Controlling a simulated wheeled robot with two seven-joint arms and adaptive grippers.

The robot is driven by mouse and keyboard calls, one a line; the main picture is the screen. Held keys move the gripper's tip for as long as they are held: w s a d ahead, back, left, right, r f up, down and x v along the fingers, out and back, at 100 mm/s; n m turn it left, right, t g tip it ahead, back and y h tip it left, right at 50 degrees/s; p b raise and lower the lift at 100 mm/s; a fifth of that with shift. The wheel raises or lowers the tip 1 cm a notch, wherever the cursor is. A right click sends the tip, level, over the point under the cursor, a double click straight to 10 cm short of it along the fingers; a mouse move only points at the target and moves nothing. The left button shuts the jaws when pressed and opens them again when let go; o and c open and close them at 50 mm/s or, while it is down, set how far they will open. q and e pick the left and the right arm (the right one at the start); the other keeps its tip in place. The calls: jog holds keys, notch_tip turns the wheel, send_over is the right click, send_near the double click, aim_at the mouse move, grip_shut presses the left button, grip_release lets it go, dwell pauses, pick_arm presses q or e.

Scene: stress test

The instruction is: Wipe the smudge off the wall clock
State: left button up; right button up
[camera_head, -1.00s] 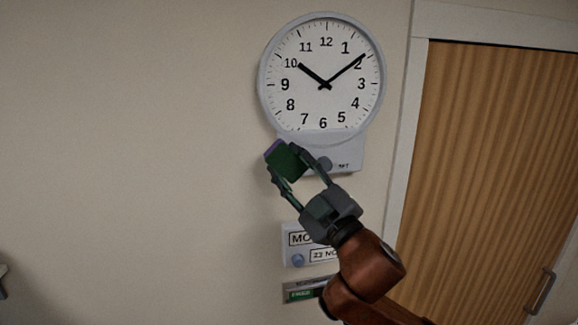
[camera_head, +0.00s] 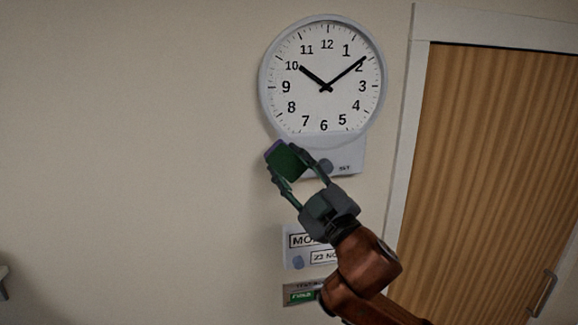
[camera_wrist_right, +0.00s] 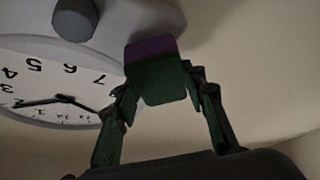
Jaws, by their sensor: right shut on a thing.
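The round white wall clock (camera_head: 308,75) hangs on the wall in the upper middle of the head view. Its dial shows no clear smudge. A grey panel with a knob joins its lower edge. My right gripper (camera_head: 296,170) is below the dial, in front of the panel's left part. It is shut on a green block with a purple face (camera_head: 285,160). In the right wrist view the block (camera_wrist_right: 160,80) sits between the fingers, and the clock (camera_wrist_right: 50,85) appears upside down at the left. I cannot tell whether the block touches anything. My left gripper is not in view.
A date sign (camera_head: 299,240) and a small plate with a green label (camera_head: 301,297) are on the wall below, partly behind my right arm. A wooden door (camera_head: 500,150) with a white frame is at the right. The wall left of the clock is bare.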

jog(key=shift+w, duration=0.3)
jog(key=shift+w+d+p, duration=0.2)
jog(key=shift+d, duration=0.75)
jog(key=shift+w+d+p, duration=0.15)
jog(key=shift+w+d, duration=0.05)
jog(key=shift+d, duration=0.75)
jog(key=shift+a, duration=0.2)
jog(key=shift+s+a, duration=0.2)
jog(key=shift+a, duration=0.7)
jog(key=shift+s+a, duration=0.15)
jog(key=shift+a, duration=0.7)
jog(key=shift+s+d, duration=0.2)
jog(key=shift+s, duration=0.75)
jog(key=shift+s+d, duration=0.2)
jog(key=shift+s, duration=0.8)
jog(key=shift+s+d, duration=0.2)
jog(key=shift+s, duration=0.75)
